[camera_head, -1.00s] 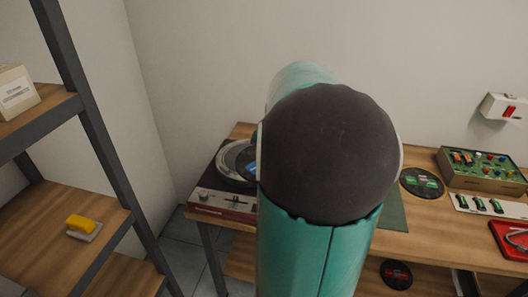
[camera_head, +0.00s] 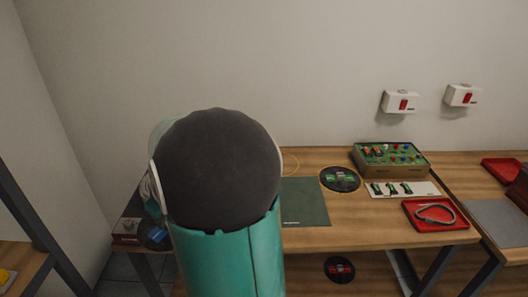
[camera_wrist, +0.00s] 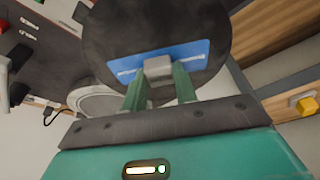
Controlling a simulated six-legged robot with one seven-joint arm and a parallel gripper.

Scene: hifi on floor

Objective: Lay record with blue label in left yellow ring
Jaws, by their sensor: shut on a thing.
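The black record with the blue label (camera_wrist: 158,62) fills the upper middle of the wrist view. My gripper (camera_wrist: 158,78) is shut on the grey block at its centre, with a green finger on each side. In the head view part of this record (camera_head: 155,236) shows at the lower left, beside my arm, which hides the gripper. The left yellow ring (camera_head: 292,163) lies on the wooden table, partly hidden behind my arm; its visible part looks empty. The right yellow ring (camera_head: 322,184) surrounds a record with a green label (camera_head: 340,179).
The turntable (camera_head: 126,229) stands at the table's left end. A green mat (camera_head: 304,203) lies in front of the left ring. Right of the rings are a control box (camera_head: 390,159), a white strip with switches (camera_head: 420,187) and a red tray (camera_head: 411,214). A red-label record (camera_head: 339,270) is below.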

